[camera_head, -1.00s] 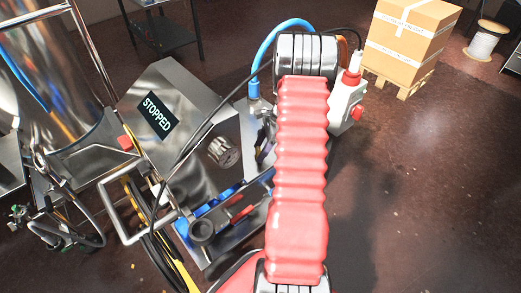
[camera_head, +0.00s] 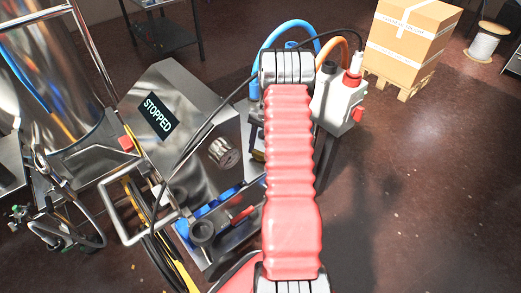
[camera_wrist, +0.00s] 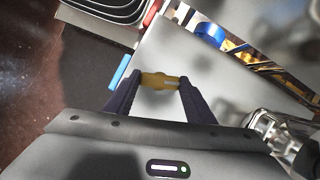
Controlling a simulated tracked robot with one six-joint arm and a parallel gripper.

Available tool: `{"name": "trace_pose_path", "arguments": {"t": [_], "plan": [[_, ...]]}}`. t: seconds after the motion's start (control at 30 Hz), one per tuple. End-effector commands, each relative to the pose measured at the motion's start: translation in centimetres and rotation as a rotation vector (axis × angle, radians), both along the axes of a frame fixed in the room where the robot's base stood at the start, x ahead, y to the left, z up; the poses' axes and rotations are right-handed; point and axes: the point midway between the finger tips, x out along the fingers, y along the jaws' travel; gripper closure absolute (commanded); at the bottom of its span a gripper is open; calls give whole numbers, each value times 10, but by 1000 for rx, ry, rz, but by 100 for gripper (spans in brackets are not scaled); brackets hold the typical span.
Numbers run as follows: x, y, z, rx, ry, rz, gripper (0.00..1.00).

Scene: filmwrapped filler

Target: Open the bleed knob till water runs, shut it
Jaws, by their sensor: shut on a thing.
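A small yellow knob (camera_wrist: 157,80), which looks like the bleed knob, shows in the wrist view in front of a pale metal face. My gripper (camera_wrist: 161,84) has its two dark fingers on either side of this knob and is shut on it. In the head view my red-sleeved arm hides most of the gripper, and only a bit of yellow shows left of the arm. No running water can be made out.
A steel machine housing (camera_head: 185,100) has a display (camera_head: 158,117) reading STOPPED and a ribbed metal dial (camera_head: 223,152). A white box with red buttons (camera_head: 340,100) stands right of my arm. Blue and orange hoses arch behind.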

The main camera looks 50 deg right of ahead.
Motion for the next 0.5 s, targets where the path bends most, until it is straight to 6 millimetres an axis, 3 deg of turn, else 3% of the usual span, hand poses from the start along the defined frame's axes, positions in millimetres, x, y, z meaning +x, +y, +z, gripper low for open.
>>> {"name": "trace_pose_path", "arguments": {"t": [0.5], "plan": [[4, 1, 1, -3, -3, 379, 73]]}}
